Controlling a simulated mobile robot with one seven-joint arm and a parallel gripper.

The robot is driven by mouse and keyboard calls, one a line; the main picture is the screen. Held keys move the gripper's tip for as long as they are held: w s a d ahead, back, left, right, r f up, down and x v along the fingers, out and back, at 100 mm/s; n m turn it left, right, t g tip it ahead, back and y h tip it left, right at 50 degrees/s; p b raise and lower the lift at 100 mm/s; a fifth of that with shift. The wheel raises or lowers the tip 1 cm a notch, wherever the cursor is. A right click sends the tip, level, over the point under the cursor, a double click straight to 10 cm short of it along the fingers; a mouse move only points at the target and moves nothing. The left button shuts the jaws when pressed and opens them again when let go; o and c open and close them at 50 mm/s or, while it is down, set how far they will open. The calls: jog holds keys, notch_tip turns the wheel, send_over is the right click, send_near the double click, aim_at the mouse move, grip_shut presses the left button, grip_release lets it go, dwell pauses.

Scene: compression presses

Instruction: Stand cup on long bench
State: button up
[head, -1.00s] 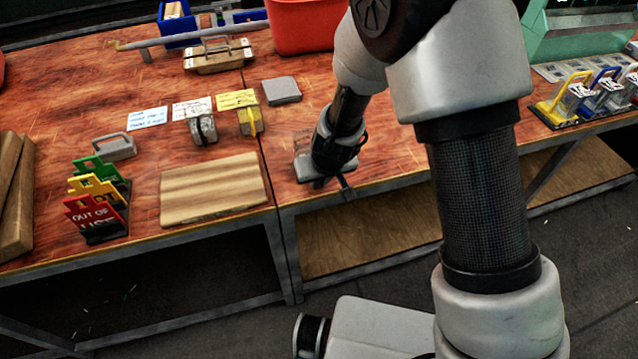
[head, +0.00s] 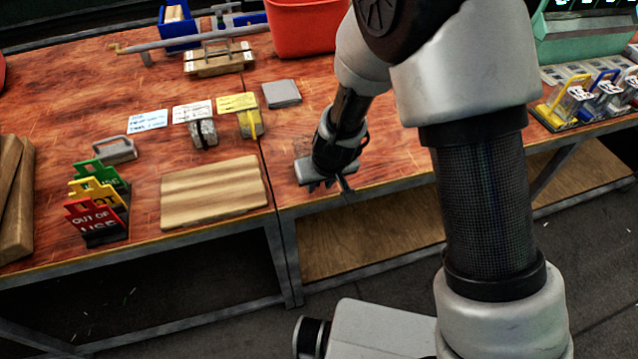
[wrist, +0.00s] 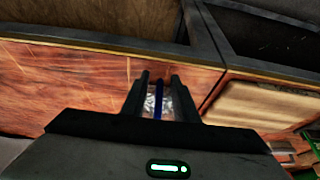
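My gripper (head: 326,184) is low over the front edge of the bench (head: 385,165), just right of the seam between two wooden tops. In the wrist view its two dark fingers (wrist: 160,82) stand a small gap apart. A clear cup-like piece with a blue strip (wrist: 158,103) fills that gap, and the fingers appear to be shut on it. Its lower part is hidden by the hand, so I cannot tell if it touches the bench. Similar clear pieces with yellow and blue handles (head: 590,95) stand in a row at the far right.
A pale wooden board (head: 213,190) lies left of my gripper. A grey square plate (head: 281,94) lies behind it. Coloured signs (head: 97,205) stand further left. A red bin (head: 305,28) is at the back. Bare bench shows around my gripper.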

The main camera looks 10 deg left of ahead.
jog(key=s+d+r+m+p, duration=0.15)
jog(key=d+r, duration=0.25)
jog(key=r, duration=0.6)
jog(key=s+d+r+p, duration=0.1)
jog(key=s+d+r, duration=0.15)
jog(key=r, duration=0.65)
jog(key=s+d+r+m+h, duration=0.1)
jog(key=s+d+r+m, duration=0.1)
jog(key=s+d+r, duration=0.5)
jog(key=s+d+r+m+t+h, duration=0.1)
jog(key=s+d+r+m, duration=0.2)
jog(key=s+d+r, duration=0.4)
jog(key=d, duration=0.7)
jog(key=shift+r+t, duration=0.3)
jog(key=shift+a, duration=0.1)
